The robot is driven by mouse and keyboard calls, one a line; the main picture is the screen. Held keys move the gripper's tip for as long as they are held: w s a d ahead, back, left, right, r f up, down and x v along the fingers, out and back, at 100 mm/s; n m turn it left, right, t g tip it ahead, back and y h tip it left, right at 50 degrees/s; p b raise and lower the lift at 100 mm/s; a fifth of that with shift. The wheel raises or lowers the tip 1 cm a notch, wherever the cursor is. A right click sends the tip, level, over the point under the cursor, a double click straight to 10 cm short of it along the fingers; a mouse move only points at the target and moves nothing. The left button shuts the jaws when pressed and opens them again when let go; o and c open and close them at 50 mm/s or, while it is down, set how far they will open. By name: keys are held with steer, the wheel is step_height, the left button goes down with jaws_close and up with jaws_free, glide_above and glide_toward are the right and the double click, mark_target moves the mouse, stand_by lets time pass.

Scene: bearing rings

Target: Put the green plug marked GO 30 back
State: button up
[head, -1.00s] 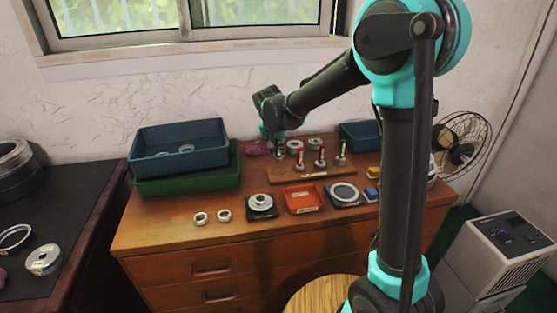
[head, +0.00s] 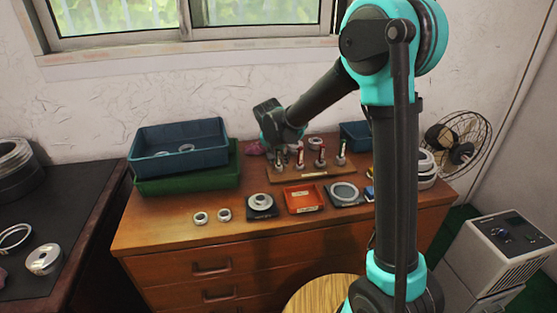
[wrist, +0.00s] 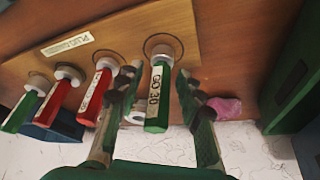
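The green plug marked GO 30 (wrist: 158,98) stands at the end of the wooden plug board (wrist: 112,50) in the wrist view. Its silver end is over the drawn circle, and it looks seated there. My gripper (wrist: 158,76) is open, with one finger on each side of the green handle and a visible gap on both sides. In the head view my gripper (head: 282,146) is low over the left end of the board (head: 312,173), partly hiding the plug. Two red plugs (wrist: 94,95) (wrist: 60,95) and another green plug (wrist: 22,110) stand in a row beside it.
Stacked blue (head: 180,135) and green (head: 190,184) trays stand left of the board. An orange tray (head: 303,199) and dark-based gauges lie in front. A pink cloth (wrist: 225,107) lies behind. Two small rings (head: 201,218) lie at the front left, with clear wood around them.

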steer(key=v, duration=1.2)
steer(key=s+d+f, duration=0.3)
steer(key=s+d, duration=0.2)
steer(key=d, duration=0.3)
steer(key=s+d+f+n, duration=0.1)
steer(key=s+d+f, duration=0.3)
steer(key=d, duration=0.3)
steer(key=s+d+f+n+y, duration=0.1)
steer(key=s+d+f, duration=0.2)
steer(key=s+d, duration=0.3)
steer(key=shift+s+d+f, duration=0.1)
steer(key=shift+d+f, duration=0.05)
steer(key=shift+d, duration=0.55)
steer(key=shift+s+d+f, duration=0.1)
steer(key=shift+d+f, duration=0.1)
steer(key=shift+d, duration=0.45)
steer(key=s+d+f, duration=0.3)
steer(key=s+f, duration=0.1)
steer(key=s, duration=0.3)
steer(key=shift+s+d+f+n, duration=0.2)
steer(key=shift+d+f+n, duration=0.1)
steer(key=shift+n, duration=0.1)
steer(key=shift+r, duration=0.1)
